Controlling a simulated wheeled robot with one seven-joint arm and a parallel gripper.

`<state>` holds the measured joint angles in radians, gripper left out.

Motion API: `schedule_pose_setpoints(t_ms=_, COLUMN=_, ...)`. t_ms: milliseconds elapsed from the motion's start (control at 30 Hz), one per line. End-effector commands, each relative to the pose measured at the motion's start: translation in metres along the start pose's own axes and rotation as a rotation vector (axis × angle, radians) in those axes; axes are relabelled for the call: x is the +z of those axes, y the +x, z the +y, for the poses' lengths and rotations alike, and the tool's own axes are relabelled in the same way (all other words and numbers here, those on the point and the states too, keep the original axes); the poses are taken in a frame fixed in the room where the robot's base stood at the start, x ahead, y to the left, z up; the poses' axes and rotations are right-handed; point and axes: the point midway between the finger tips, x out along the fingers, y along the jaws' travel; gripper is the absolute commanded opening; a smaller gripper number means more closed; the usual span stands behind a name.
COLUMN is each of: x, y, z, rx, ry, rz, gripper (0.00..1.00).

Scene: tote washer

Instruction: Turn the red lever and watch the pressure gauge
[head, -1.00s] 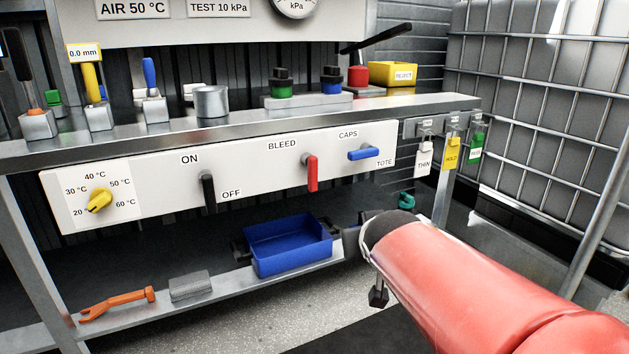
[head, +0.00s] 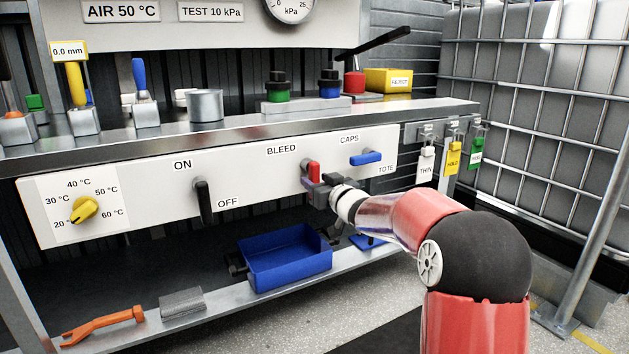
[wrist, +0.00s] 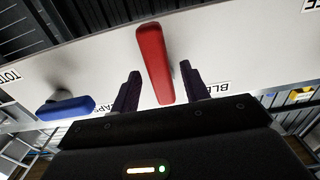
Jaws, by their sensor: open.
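The red lever (head: 314,172) hangs down from the white panel beside the BLEED label, its lower end hidden behind my gripper (head: 316,192). In the wrist view the red lever (wrist: 153,62) stands between the two dark fingers of my gripper (wrist: 160,72). The fingers are apart, one on each side of it, with a gap showing on the left; I cannot tell if the right one touches. The pressure gauge (head: 291,9), marked kPa, is at the top of the head view. Its upper part is cut off and I cannot read its pointer.
A blue lever (head: 366,158) is just right of the red one, and a black lever (head: 203,201) and a yellow knob (head: 85,210) are to the left. A blue bin (head: 290,262) sits on the shelf below. Hanging tags (head: 453,158) are at the right end.

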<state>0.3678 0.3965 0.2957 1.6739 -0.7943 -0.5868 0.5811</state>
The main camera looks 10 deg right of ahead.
Motion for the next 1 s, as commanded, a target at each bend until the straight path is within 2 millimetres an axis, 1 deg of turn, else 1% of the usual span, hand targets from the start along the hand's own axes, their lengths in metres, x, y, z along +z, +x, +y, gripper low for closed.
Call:
schedule_pose_setpoints(t_ms=33, x=0.0, y=0.007, z=-0.001, rx=-0.002, ry=0.001, rz=0.0, gripper=0.45)
schedule_pose_setpoints(t_ms=200, x=0.0, y=0.018, z=0.0, rx=0.0, ry=0.0, rz=-0.001, gripper=0.45)
schedule_pose_setpoints(t_ms=467, x=0.0, y=0.019, z=0.0, rx=0.001, ry=0.0, rz=-0.001, gripper=0.45)
schedule_pose_setpoints(t_ms=800, x=0.0, y=0.019, z=0.0, rx=0.001, ry=0.0, rz=-0.001, gripper=0.01)
schedule_pose_setpoints(t_ms=1000, x=0.0, y=0.019, z=0.0, rx=0.001, ry=0.0, rz=-0.001, gripper=0.0)
